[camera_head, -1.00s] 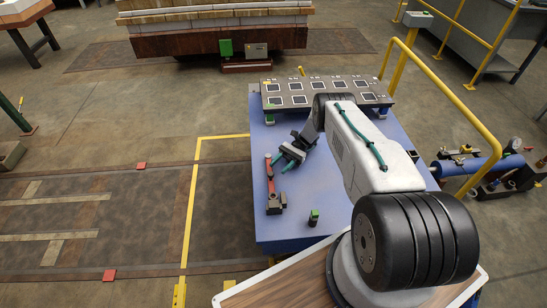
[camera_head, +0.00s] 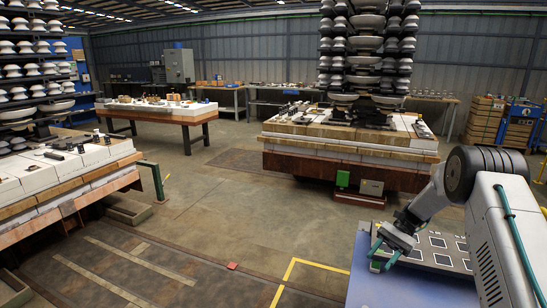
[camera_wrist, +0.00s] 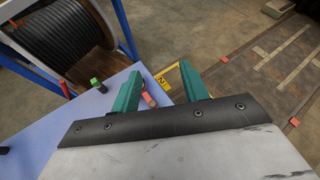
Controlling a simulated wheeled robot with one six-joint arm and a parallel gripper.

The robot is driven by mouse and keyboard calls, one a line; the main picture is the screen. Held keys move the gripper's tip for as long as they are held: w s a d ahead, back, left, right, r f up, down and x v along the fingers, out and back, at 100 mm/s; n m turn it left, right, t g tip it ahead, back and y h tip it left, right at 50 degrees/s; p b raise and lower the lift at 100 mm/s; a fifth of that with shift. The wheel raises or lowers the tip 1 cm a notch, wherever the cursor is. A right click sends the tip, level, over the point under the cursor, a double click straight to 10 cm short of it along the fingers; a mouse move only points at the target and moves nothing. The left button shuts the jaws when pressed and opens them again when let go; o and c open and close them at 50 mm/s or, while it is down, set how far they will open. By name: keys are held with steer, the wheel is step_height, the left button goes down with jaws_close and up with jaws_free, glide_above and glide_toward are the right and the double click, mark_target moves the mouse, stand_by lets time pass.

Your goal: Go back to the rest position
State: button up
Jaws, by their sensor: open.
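My gripper (camera_head: 383,258) shows at the right of the head view, raised over the blue table (camera_head: 365,290). Its green fingers also show in the wrist view (camera_wrist: 160,78). They stand well apart with nothing held between them. Beyond the fingers lies the table edge, with a small part of a red thing (camera_wrist: 148,99) on it, mostly hidden by the left finger. My arm is bent upward at the right edge of the head view.
A dark panel with square plates (camera_head: 440,243) lies at the table's back, close to my gripper. A small green-topped block (camera_wrist: 97,84) stands on the table. A cable drum (camera_wrist: 75,35) is nearby. Insulator stacks (camera_head: 365,45) stand on a platform behind. Open floor (camera_head: 225,205) lies left.

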steer(key=s+a+r+n+t+h, duration=0.1)
steer(key=s+a+r+n+h, duration=0.1)
steer(key=s+r, duration=0.5)
steer(key=s+a+r+n+t+h, duration=0.15)
steer(key=s+r, duration=0.25)
steer(key=r, duration=0.6)
steer(key=s+a+r+n+t+h, duration=0.1)
steer(key=s+a+r+h, duration=0.3)
steer(key=r, duration=0.5)
steer(key=s+n+t+h, duration=0.3)
steer(key=s+n+t, duration=0.1)
steer(key=s, duration=2)
steer(key=shift+d+r+t, duration=0.25)
steer(key=shift+r+t, duration=0.2)
steer(key=shift+t, duration=0.3)
steer(key=shift+n, duration=0.25)
